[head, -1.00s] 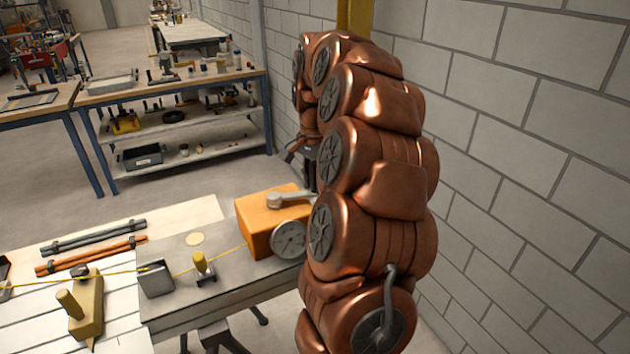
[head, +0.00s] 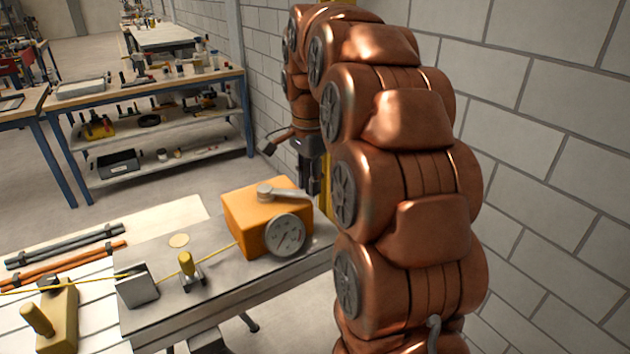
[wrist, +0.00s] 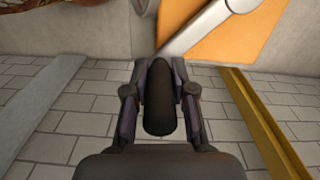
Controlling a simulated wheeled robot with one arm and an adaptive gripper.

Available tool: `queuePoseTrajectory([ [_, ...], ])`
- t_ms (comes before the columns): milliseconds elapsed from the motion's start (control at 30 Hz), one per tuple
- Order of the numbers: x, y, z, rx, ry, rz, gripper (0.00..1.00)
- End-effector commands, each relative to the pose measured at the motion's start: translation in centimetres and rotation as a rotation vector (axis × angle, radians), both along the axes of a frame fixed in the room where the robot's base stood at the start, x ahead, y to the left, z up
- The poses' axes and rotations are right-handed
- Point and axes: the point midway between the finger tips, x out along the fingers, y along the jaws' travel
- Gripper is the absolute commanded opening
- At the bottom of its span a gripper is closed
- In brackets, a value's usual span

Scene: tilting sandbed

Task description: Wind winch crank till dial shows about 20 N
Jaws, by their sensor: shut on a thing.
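The orange winch box (head: 252,205) stands on the grey bench, with a grey crank arm (head: 285,193) on its top that reaches right. The round dial (head: 285,235) is on the box's front; its reading is too small to tell. A yellow rope (head: 212,255) runs left from the box. My gripper (head: 313,180) is at the crank's right end, partly hidden by my arm. In the wrist view my gripper (wrist: 160,95) is shut on the dark crank handle (wrist: 159,105), and the crank arm (wrist: 205,32) leads up and right to the orange box (wrist: 240,40).
A wooden block with a peg (head: 55,318) is at the lower left. A block wall (head: 560,150) rises close on the right. Shelves (head: 165,130) stand behind.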

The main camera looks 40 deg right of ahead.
Motion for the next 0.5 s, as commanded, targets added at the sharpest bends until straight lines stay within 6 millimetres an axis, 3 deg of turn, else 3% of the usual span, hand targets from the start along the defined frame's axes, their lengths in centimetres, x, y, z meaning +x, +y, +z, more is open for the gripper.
queuePoseTrajectory([
  [133, -0.03, 0.11, 0.07, 0.004, 0.001, 0.002, 0.00],
  [167, -0.04, 0.10, 0.07, 0.004, 0.001, 0.002, 0.26],
  [400, -0.06, -0.07, 0.03, 0.004, 0.001, -0.001, 0.51],
  [500, -0.06, -0.08, 0.00, 0.004, 0.001, -0.001, 0.51],
])
